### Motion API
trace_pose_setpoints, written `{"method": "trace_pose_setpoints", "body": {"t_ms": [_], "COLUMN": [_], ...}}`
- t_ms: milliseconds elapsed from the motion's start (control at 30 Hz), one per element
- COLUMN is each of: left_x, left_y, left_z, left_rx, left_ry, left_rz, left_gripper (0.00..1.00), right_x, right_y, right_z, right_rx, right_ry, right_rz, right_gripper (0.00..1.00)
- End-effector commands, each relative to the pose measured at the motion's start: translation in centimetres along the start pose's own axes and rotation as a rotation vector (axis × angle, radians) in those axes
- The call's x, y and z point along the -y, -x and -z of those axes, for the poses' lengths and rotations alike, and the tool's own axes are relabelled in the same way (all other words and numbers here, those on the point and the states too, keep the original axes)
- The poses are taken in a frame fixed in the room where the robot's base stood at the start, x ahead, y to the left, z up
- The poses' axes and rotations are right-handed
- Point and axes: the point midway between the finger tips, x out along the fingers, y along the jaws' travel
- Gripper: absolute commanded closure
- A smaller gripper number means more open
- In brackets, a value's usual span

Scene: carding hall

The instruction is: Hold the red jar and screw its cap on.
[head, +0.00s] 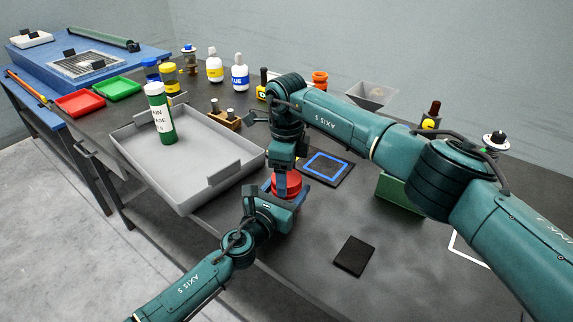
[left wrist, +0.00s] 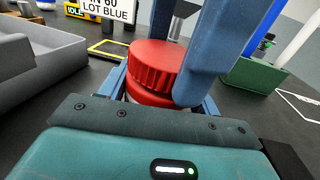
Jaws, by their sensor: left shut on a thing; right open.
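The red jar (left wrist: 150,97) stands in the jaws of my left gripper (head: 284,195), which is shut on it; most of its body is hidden. A ribbed red cap (left wrist: 158,62) sits on top of the jar, and red also shows in the head view (head: 289,184). How far the cap is threaded cannot be told. My right gripper (head: 281,182) points down from above at the cap. Its blue fingers (left wrist: 208,55) are open and stand beside the cap; whether they touch it is unclear.
A blue-outlined mat (head: 345,176) lies behind right, a black pad (head: 354,256) in front right, a green block (head: 395,192) at right. Bottles line the back.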

Motion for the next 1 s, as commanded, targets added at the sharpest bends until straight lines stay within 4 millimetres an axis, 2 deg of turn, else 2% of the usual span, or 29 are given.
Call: {"method": "trace_pose_setpoints", "body": {"t_ms": [200, 633, 733, 867, 1000], "left_x": [0.03, 0.03, 0.03, 0.03, 0.02], "left_y": [0.01, 0.01, 0.01, 0.01, 0.0], "left_z": [0.05, 0.04, 0.04, 0.04, 0.04], "left_rx": [-0.001, -0.001, -0.001, -0.001, -0.001], "left_ry": [0.0, 0.0, 0.0, 0.0, 0.0], "left_rz": [0.001, 0.001, 0.001, 0.0, 0.0], "left_gripper": [1.0, 1.0, 1.0, 1.0, 1.0], "right_x": [-0.01, -0.02, -0.01, -0.02, -0.01], "right_y": [-0.01, 0.02, 0.03, 0.02, 0.03], "right_z": [-0.01, -0.01, -0.01, -0.02, -0.01], "right_rx": [0.0, 0.0, 0.0, 0.0, 0.0], "right_ry": [0.0, 0.0, -0.011, -0.139, -0.416], "right_rz": [0.0, -0.001, -0.001, -0.001, 0.0], "right_gripper": [0.31, 0.66, 0.67, 0.67, 0.67]}}
